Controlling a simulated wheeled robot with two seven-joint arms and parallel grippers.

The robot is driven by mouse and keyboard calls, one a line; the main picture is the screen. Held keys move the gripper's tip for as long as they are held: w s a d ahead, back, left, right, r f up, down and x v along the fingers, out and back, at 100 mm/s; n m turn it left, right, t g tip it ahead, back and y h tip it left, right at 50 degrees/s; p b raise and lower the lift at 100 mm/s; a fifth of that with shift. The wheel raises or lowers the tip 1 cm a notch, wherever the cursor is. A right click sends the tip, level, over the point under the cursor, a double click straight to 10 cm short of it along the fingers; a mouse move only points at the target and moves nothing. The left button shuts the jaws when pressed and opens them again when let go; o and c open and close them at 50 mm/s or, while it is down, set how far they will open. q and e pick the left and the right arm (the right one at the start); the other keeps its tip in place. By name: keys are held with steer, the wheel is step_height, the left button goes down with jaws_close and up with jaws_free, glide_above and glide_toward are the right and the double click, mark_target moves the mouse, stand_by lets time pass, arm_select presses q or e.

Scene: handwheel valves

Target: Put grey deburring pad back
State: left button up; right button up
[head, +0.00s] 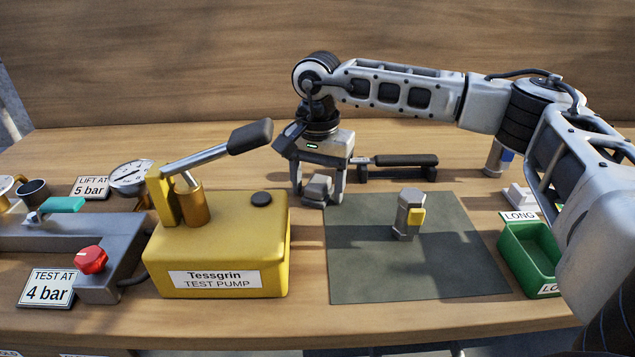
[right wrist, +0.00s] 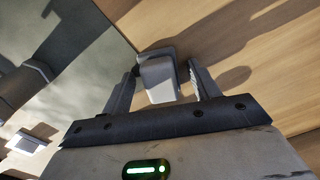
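A small grey block that looks like the deburring pad (head: 318,187) is at the back left corner of the dark mat (head: 350,270). It also shows in the right wrist view (right wrist: 159,78), with a lighter face and a darker grey part behind it. My right gripper (head: 319,192) points down over it, with one finger on each side. In the right wrist view a gap shows between the block and the right-hand finger, so the gripper is open around it. I cannot tell whether the block stands in a holder. My left gripper is not in view.
A grey fitting with a yellow tag (head: 408,214) stands on the mat. A black-handled tool (head: 401,161) rests on a rack behind. The yellow test pump (head: 218,250) is close on the left, its lever raised. A green bin (head: 515,258) stands on the right.

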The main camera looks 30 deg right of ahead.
mark_target(317, 182)
step_height(317, 182, up, 12)
steer(key=shift+r+p, duration=0.2)
steer(key=shift+p, duration=0.2)
stand_by(0.6)
